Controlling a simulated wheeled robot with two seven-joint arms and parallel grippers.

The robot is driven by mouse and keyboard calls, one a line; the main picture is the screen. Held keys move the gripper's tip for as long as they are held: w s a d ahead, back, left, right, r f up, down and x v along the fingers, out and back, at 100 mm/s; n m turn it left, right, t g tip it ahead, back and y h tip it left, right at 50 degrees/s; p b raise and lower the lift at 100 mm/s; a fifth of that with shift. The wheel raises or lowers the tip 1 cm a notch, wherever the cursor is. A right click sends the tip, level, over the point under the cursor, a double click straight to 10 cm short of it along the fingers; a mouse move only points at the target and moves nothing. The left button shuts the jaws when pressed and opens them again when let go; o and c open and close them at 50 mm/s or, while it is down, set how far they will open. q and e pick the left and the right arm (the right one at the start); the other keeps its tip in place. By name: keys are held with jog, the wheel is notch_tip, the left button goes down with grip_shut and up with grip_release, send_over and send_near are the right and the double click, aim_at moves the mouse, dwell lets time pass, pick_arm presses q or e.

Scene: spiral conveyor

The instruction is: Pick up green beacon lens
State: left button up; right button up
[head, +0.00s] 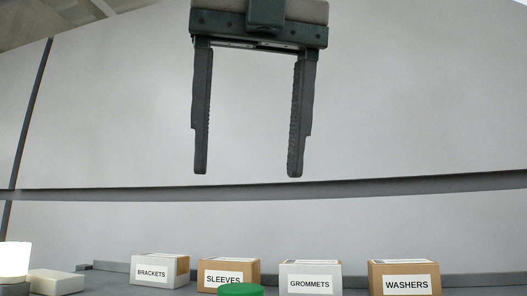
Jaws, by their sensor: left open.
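The green beacon lens (241,289) shows as a rounded green top at the bottom edge of the head view, in front of the sleeves box. Its lower part is cut off by the frame. My left gripper (248,173) hangs from the top of the view with its two dark fingers pointing down. It is wide open and empty, and appears above the green lens, with clear space between them in the picture. My right gripper is not in view.
Boxes labelled BRACKETS (152,272), SLEEVES (223,278), GROMMETS (310,281) and WASHERS (404,283) stand in a row at the back. A white glowing cylinder (15,259) and a pale block (57,282) sit at lower left.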

aim_at(241, 288)
pick_arm(q)
jog(key=p+x, duration=0.1)
jog(key=x, duration=1.5)
jog(key=shift+w, duration=0.2)
jog(key=shift+w+f, duration=0.15)
jog(key=shift+f, duration=0.35)
